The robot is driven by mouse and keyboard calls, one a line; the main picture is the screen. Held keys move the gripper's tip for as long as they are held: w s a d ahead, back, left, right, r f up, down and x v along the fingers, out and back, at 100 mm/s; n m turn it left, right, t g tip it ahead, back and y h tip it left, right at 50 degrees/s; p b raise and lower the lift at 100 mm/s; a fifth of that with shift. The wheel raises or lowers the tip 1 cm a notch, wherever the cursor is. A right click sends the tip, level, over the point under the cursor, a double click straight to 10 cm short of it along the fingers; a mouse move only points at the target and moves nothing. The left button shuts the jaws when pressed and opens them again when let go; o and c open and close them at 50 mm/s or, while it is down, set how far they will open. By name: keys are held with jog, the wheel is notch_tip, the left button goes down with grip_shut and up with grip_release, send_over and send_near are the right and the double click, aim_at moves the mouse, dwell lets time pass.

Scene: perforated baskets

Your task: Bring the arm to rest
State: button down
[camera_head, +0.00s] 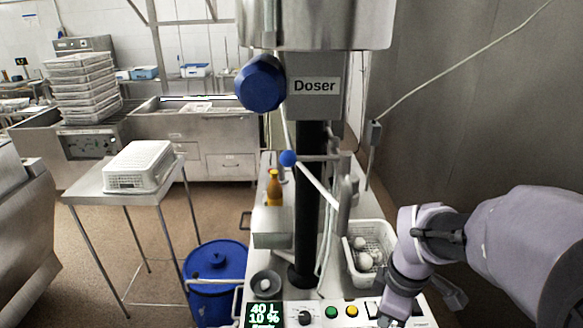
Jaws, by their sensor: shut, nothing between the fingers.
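My arm (520,240) reaches in from the right edge and bends down at its wrist. My gripper (386,318) is at the bottom edge, low over the front of the doser machine, beside its control panel. It is shut and holds nothing. The fingertips are small and partly cut off by the frame edge. The wrist stands just right of and in front of a white perforated basket (376,277) on the machine, which holds a few round white pieces (364,261).
The doser's black column (309,200) rises mid-view, with buttons and a display (264,315) in front. A blue drum (216,270) is on the floor. A white basket (138,167) sits on a steel table. Stacked baskets (82,88) stand behind.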

jog(key=s+a+f+m+t+y+b, duration=0.1)
jog(key=s+a+f+m+t+b, duration=0.1)
jog(key=s+a+m+b, duration=0.2)
jog(key=s+a+f+m+t+b, duration=0.2)
jog(key=s+a+m+b, duration=0.2)
jog(key=s+m+b, duration=0.4)
jog(key=m+b, duration=0.1)
jog(key=m, duration=0.3)
jog(key=shift+s+a+f+m+t+y+b, duration=0.2)
jog(key=shift+m+t+y+b, duration=0.1)
jog(key=shift+y, duration=0.1)
